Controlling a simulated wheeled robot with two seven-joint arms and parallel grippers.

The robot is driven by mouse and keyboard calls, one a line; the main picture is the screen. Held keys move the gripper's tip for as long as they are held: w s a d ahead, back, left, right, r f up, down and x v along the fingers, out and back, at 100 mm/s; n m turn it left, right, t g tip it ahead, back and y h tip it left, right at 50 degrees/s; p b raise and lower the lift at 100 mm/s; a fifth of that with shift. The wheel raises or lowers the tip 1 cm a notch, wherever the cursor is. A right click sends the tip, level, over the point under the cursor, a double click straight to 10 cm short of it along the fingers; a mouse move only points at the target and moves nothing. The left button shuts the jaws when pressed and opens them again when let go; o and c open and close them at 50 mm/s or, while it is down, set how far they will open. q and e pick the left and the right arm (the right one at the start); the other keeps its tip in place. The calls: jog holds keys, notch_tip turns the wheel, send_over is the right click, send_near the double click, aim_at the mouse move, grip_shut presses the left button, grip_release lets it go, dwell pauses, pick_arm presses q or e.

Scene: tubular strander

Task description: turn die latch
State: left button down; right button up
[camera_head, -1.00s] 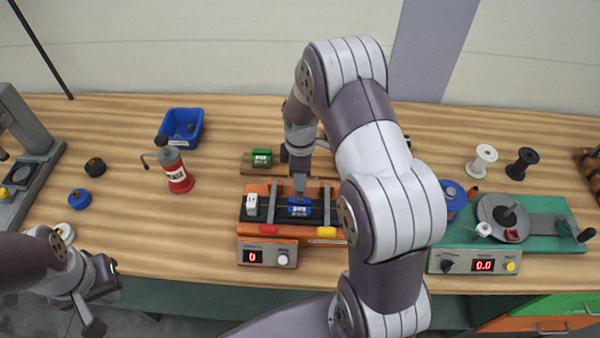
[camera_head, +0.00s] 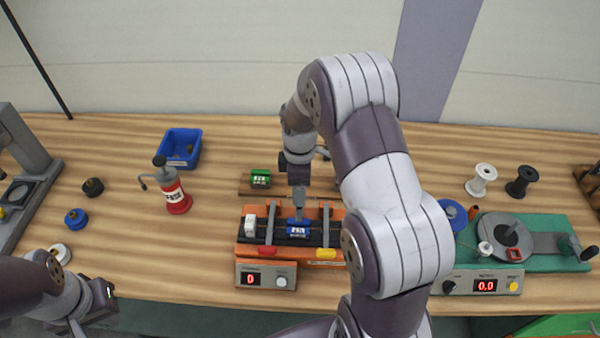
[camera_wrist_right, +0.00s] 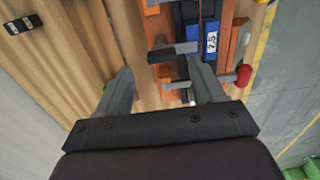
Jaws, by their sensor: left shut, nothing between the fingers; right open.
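The die fixture (camera_head: 250,250) is an orange machine with a dark channel, two grey cross bars, a red knob (camera_head: 268,252) and a yellow knob (camera_head: 326,253). A blue die block (camera_head: 298,229) with a white label sits in the channel. It also shows in the right wrist view (camera_wrist_right: 211,40), beside a grey lever with a dark end (camera_wrist_right: 175,52). I cannot tell which part is the latch. My left gripper (camera_head: 104,300) is shut and empty at lower left.
A grey control box (camera_head: 265,276) with a red display fronts the fixture. A red bottle (camera_head: 175,194) and a blue bin (camera_head: 180,150) stand left, a green block (camera_head: 260,178) behind. A green winder (camera_head: 555,240) stands right.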

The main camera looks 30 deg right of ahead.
notch_tip(320, 180, up, 9)
jog(key=b, duration=0.1)
jog(key=shift+s, duration=0.1)
dwell(0.3)
